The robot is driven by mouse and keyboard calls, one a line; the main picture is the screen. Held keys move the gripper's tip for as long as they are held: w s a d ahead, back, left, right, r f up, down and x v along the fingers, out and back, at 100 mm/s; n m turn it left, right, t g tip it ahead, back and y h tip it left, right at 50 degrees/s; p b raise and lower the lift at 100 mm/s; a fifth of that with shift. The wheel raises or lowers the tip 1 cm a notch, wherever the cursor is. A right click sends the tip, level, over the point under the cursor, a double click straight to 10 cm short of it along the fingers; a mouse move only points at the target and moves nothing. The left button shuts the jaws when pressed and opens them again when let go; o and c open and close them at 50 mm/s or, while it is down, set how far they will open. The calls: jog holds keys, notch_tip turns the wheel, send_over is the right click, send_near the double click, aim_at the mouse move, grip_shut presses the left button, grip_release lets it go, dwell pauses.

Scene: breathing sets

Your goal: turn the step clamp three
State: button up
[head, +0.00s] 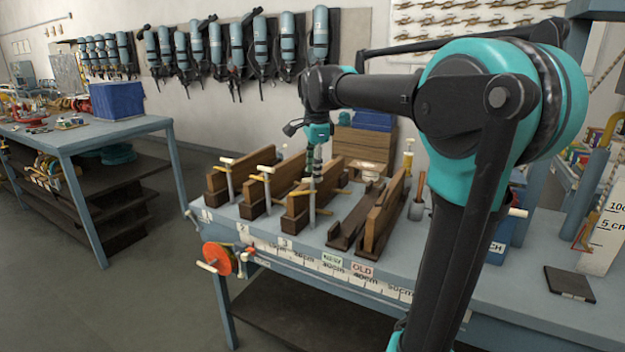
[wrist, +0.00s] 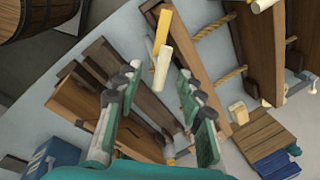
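Step clamp three is a metal bar clamp (head: 312,206) on the wooden step boards behind the number 3 label (head: 286,243). Its top is partly hidden by my gripper (head: 313,168), which points down right over it. In the wrist view my gripper (wrist: 157,85) has its two fingers spread apart. A cream bar handle (wrist: 163,68) with a yellow piece (wrist: 160,30) behind it shows in the gap between the fingertips. I cannot tell whether the fingers touch the handle.
Similar clamps on wooden boards stand to the left, behind labels 1 (head: 207,215) and 2 (head: 243,230). A wooden trough (head: 352,220) and upright board (head: 384,218) stand close on the right. A red reel (head: 217,258) hangs at the bench's front left corner.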

notch_tip(320, 180, up, 8)
jog(key=s, duration=0.1)
jog(key=shift+s+d+f, duration=0.15)
jog(key=shift+s+f, duration=0.1)
jog(key=shift+c, duration=0.3)
jog(key=d+r+g+y, duration=0.1)
jog(key=d+r+y, duration=0.3)
jog(key=d, duration=0.2)
jog(key=shift+n, duration=0.3)
jog(key=x, duration=1.7)
jog(key=shift+w+a, duration=0.3)
grip_shut()
